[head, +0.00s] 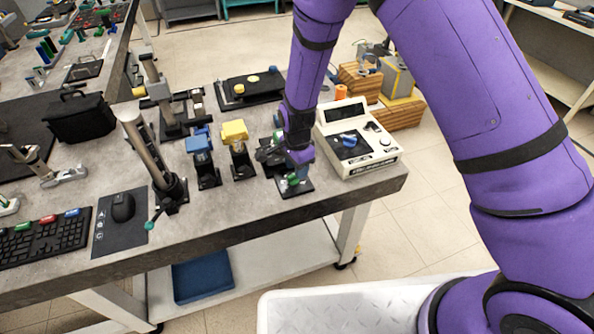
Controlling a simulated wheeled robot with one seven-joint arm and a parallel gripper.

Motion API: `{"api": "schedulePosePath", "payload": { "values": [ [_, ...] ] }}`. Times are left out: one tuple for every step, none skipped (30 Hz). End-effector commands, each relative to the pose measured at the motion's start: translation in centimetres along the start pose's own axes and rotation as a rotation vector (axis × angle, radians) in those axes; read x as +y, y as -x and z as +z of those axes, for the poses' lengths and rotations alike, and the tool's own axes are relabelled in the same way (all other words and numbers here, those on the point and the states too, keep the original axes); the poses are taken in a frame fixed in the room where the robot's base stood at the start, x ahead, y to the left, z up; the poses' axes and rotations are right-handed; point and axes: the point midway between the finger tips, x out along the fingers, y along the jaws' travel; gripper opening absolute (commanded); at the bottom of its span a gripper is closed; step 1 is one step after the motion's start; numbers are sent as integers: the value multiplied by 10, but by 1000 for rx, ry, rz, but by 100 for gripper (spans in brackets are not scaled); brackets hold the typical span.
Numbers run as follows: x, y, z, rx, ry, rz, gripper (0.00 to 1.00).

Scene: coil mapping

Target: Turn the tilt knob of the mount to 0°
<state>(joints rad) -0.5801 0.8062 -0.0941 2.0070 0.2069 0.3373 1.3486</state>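My gripper (268,156) is at the end of the purple arm, over the front right part of the workbench. It is small and dark in this view, and I cannot tell whether its fingers are open or shut. Just below and beside it is a small device on a black base plate (296,189) with a green knob (293,180); my wrist and gripper partly hide it. I cannot tell whether the gripper touches it. This may be the mount, but no angle marking is readable. A tilted grey cylinder (146,150) on a black stand also has a green-tipped handle (150,224).
A blue-topped device (199,146) and a yellow-topped device (235,131) stand left of my gripper. A white instrument box (372,155) stands close on its right. A keyboard (45,238) and mouse (123,207) lie at the left front. The bench's front edge is near.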

Motion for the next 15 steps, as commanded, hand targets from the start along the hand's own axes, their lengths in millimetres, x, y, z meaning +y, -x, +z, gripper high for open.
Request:
{"api": "schedulePosePath", "payload": {
  "values": [
    [0,-7,0,0,-1,2,39],
    [0,-10,0,0,-1,3,39],
    [0,-12,0,0,-1,2,39],
    [0,-14,0,0,-1,1,39],
    [0,-16,-1,0,-1,1,39],
    [0,-18,-1,0,-1,0,39],
    [0,-19,-1,0,-1,0,39],
    [0,-20,0,0,0,0,39],
    [0,-20,0,0,0,0,39],
    [0,-21,0,0,0,0,39],
    [0,-21,0,0,0,0,39],
    [0,-21,0,0,0,0,39],
    [0,-21,0,0,0,0,39],
    [0,-21,0,0,0,0,39],
    [0,-20,0,0,0,0,39]
  ]
}}
